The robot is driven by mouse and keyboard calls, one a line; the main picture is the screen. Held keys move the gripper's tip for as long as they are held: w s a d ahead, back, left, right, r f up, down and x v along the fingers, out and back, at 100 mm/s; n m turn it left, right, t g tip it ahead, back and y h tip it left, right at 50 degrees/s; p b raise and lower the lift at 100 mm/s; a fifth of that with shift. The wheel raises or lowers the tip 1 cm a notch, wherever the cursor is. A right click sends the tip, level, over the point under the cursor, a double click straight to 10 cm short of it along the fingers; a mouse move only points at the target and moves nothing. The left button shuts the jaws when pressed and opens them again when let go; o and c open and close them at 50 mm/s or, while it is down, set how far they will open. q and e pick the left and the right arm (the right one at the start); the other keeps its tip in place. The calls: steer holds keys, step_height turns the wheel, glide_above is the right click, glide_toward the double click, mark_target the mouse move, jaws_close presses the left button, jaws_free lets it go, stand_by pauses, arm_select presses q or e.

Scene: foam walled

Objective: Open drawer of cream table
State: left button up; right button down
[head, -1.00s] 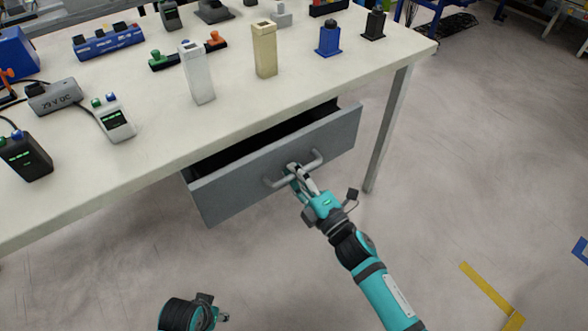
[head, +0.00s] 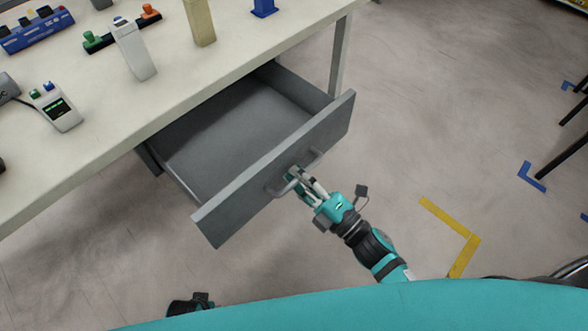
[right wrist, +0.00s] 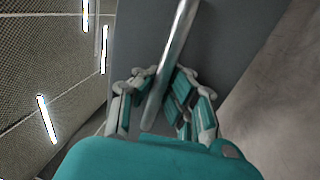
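The cream table (head: 200,78) has a grey drawer (head: 272,172) under its top. The drawer is pulled well out, and its grey inside shows bare. A grey bar handle (head: 275,189) is on its front panel, and shows as a slanted bar in the right wrist view (right wrist: 170,65). My right gripper (head: 296,178) is at the handle, and its fingers close in on both sides of the bar in the right wrist view (right wrist: 164,82). My left gripper (head: 192,304) shows only partly at the bottom, away from the table; its fingers cannot be made out.
A table leg (head: 340,57) stands behind the drawer. The floor to the right is open, with a yellow corner mark (head: 455,238).

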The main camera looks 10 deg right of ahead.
steer(key=shift+f, duration=0.1)
steer(key=c, duration=1.3)
jaws_free()
steer(key=shift+c, duration=0.2)
steer(key=v, duration=1.2)
